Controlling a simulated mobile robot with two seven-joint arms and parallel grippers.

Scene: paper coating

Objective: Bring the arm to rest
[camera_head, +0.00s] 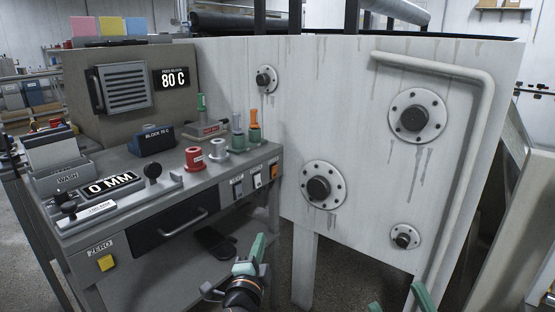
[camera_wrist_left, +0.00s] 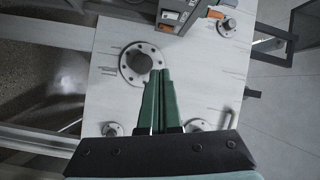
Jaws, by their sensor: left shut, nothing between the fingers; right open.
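My left gripper (camera_head: 252,254) is at the bottom centre of the head view, in front of the grey bench and the white machine panel. In the left wrist view its two green fingers (camera_wrist_left: 160,76) lie together, shut with nothing between them. Their tips overlap the edge of a round bolted flange (camera_wrist_left: 135,63) in that picture; I cannot tell the distance. My right gripper (camera_head: 400,300) shows only as green fingertips at the bottom right edge of the head view. They stand apart, open, and the rest is out of frame.
The white panel (camera_head: 345,110) carries several bolted flanges and a bent pipe (camera_head: 440,70). The grey bench (camera_head: 190,190) holds a red spool (camera_head: 194,158), a blue block (camera_head: 151,140), a "0 MM" display (camera_head: 110,184) and green-and-orange tools (camera_head: 254,126). Its drawer handle (camera_head: 183,222) faces my left arm.

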